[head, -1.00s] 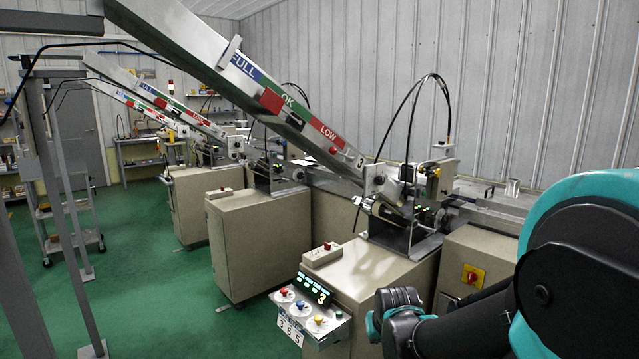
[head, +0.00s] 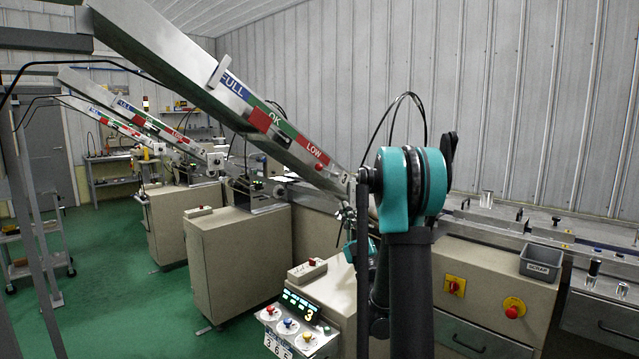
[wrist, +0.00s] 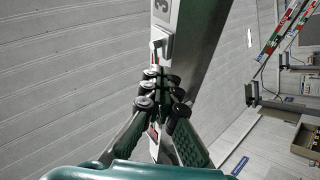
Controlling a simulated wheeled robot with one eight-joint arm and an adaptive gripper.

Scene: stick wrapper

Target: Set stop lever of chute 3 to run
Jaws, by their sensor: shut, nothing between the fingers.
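Chute 3 (head: 285,140) slopes down to the right in the head view, with FULL, OK and LOW bands on its side. My arm hides its lower end and the feeder there. In the wrist view the chute (wrist: 200,60) runs down the middle, with a 3 plate (wrist: 162,8) at the top. Just below that plate, a small pale lever-like part with some red (wrist: 155,45) sits on a light bracket. It looks like the stop lever, but its setting is unclear. My gripper (wrist: 160,92) is shut and empty, its fingertips a little below this part in the picture; contact cannot be told.
A control panel (head: 297,318) with coloured knobs stands in front of the chute 3 cabinet. A grey bin (head: 541,264) sits on the right-hand machine, near a red button (head: 513,309). Other chutes (head: 128,115) slope down at the left. Green floor (head: 115,290) is open there.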

